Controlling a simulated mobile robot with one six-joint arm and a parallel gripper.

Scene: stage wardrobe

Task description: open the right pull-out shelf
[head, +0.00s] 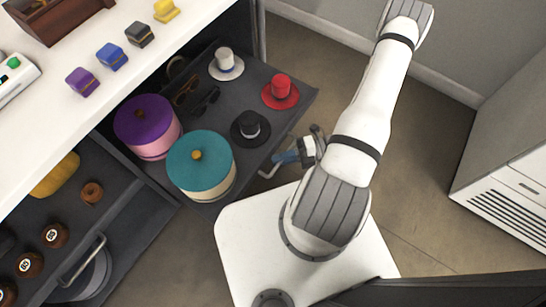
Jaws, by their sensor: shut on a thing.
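The right pull-out shelf (268,133) is a dark tray standing well out from under the white worktop. On it are white (226,64), red (280,91) and black (250,128) hats, a purple-lidded round box (147,127) and a teal-lidded round box (201,165). Its silver bar handle (267,175) shows at the front edge, partly hidden by my gripper. The fingertips are small and partly covered.
A left pull-out shelf (130,222) with brown balls and a bar handle (85,262) is beside it. Small coloured blocks (112,57) lie on the white worktop (165,50). A grey-white cabinet with a vent (505,205) stands at right. Floor is clear between the shelf and that cabinet.

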